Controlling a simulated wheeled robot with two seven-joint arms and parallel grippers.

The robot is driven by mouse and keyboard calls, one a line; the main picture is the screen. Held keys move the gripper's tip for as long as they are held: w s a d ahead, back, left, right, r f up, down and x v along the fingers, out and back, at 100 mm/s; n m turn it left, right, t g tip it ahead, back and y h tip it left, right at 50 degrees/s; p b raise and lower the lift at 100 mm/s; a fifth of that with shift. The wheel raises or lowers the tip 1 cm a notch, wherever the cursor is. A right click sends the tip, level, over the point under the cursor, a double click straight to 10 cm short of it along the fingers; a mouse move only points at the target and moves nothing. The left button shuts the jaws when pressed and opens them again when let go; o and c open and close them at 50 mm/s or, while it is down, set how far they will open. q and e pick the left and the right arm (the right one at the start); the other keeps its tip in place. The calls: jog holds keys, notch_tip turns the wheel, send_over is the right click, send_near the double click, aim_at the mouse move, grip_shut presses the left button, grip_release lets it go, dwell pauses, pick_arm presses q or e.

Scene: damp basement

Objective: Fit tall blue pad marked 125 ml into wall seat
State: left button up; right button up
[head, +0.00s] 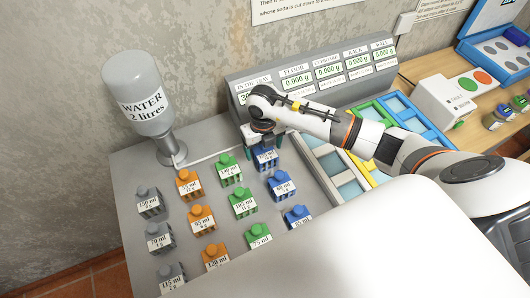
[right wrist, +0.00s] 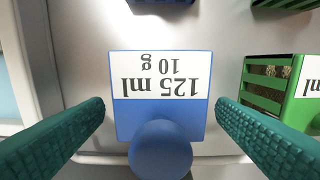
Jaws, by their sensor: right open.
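The tall blue pad marked 125 ml, 10 g (right wrist: 160,122) stands upright on the grey tray, its round knob towards the right wrist camera. In the head view the pad (head: 265,160) is at the back of the blue column, partly hidden by my gripper. My right gripper (head: 264,145) is over it, open, with one green finger on each side; the right wrist view shows gaps between fingers and pad. The wall display (head: 382,56) reads 0.000 g. Coloured frames (head: 398,103) with pale blue panels lie right of the tray; I cannot tell which is the wall seat. My left gripper is not in view.
Several grey, orange, green and blue pads stand in rows on the grey tray (head: 128,192). A green pad (right wrist: 283,90) stands close beside the gripper. A water bottle (head: 138,95) rises at the back left. The display panel (head: 235,92) stands behind my right arm.

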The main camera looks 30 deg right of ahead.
jog(key=c, duration=1.1)
jog(key=shift+o, duration=0.2)
